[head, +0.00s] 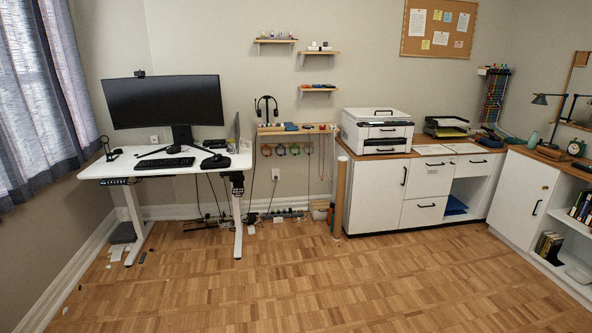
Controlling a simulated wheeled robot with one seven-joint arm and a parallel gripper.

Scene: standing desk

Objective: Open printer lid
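A white printer (377,135) stands on the wooden top of the white cabinet, right of the picture's middle. Its flat lid (377,115) lies on top and looks shut, with a dark handle (384,112) on it. Dark slots and a second dark handle show on its front. My gripper is not in this view, so its place relative to the printer and its state are not shown.
A white standing desk (104,171) with a monitor (164,102) is at the left. A brown tube (340,197) stands at the cabinet's left end. A paper tray (446,126) sits right of the printer. The wooden floor (320,285) in front is mostly clear.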

